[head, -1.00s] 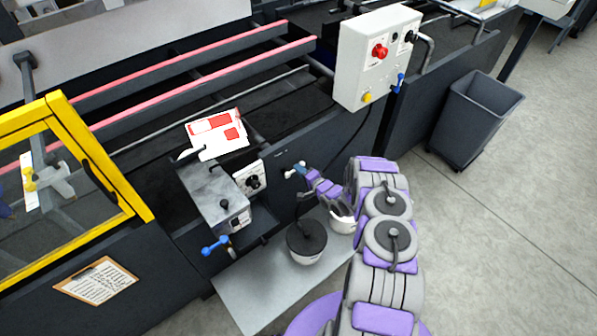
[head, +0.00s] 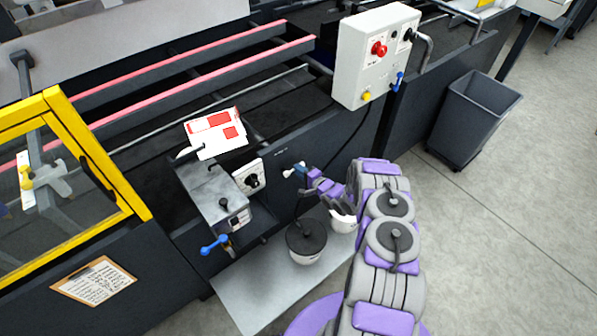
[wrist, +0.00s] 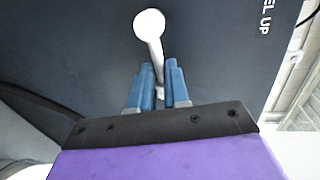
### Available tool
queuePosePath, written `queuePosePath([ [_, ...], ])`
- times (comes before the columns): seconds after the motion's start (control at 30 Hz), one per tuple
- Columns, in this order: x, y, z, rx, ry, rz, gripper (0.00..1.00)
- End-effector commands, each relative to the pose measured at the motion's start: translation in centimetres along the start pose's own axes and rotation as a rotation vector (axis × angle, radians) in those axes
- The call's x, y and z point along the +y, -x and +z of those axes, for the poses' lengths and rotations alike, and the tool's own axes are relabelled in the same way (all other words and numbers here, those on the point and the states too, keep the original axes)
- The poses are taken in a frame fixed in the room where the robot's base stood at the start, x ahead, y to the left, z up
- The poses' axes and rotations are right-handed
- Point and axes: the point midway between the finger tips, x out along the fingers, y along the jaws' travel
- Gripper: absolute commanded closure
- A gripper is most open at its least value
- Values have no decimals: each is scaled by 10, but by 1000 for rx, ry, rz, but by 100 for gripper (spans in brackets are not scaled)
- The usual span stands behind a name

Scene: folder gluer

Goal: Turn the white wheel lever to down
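The white wheel lever (wrist: 149,25) shows in the wrist view as a round white end with a white shaft running down between my fingers, against a dark panel. In the head view its small white end (head: 288,173) shows on the dark machine side, just left of my fingertips. My gripper (wrist: 159,72) has its two blue fingers close together, one on each side of the shaft, and looks shut on it. In the head view my gripper (head: 299,169) is small and partly hides the lever.
White lettering (wrist: 264,17) ending in "EL UP" is on the panel. A grey box with a blue handle (head: 214,244) stands left of my gripper. A dark-lidded pot (head: 306,240) stands below on a grey plate (head: 250,292). A white control box (head: 376,55) is above right.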

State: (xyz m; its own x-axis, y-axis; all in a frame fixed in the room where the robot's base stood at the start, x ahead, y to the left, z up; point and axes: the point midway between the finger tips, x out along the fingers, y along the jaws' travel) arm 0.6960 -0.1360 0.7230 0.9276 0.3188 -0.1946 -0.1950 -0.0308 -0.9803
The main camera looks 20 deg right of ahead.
Motion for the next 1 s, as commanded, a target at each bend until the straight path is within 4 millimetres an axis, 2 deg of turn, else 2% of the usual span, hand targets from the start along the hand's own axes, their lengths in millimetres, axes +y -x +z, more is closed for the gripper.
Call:
queuePosePath([
  [0.03,-4,3,-15,31,1,-7,78],
  [0.3,-3,3,-10,24,2,-5,52],
  [0.57,-3,2,0,17,8,1,51],
  [0.67,-3,7,1,16,8,3,51],
  [0.77,-4,20,-1,18,8,1,51],
  [1.0,-2,73,-7,21,0,1,51],
])
